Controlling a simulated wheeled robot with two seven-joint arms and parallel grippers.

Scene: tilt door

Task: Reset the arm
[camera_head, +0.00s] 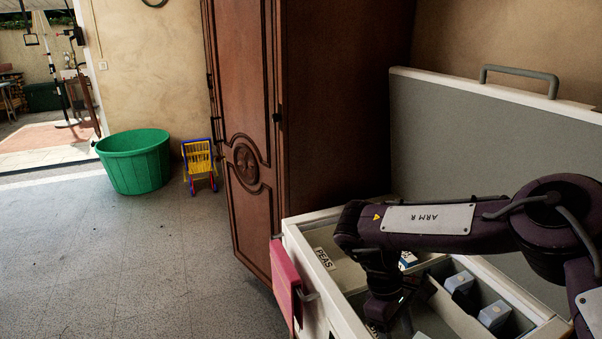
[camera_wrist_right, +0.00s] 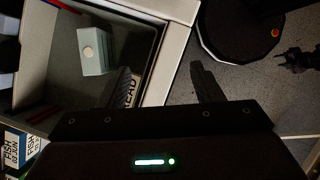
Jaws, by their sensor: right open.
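My right arm reaches in from the right in the head view, over an open white chest with food labels. Its gripper (camera_head: 382,312) points down near the chest's inside and is partly hidden there. In the right wrist view its two dark fingers (camera_wrist_right: 165,78) are spread apart with nothing held between them. The chest's white rim (camera_wrist_right: 178,45) shows behind the gap between them. The grey lid (camera_head: 475,135) stands raised behind the chest, with a grey handle (camera_head: 520,78) on its top edge, apart from the gripper.
The chest holds light-coloured boxes (camera_head: 460,282) in compartments and a PEAS label (camera_head: 324,259). A red panel (camera_head: 285,284) is at its front left. A tall wooden cabinet (camera_head: 240,150) stands beside it. A green tub (camera_head: 135,162) and small cart (camera_head: 199,163) stand on open floor.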

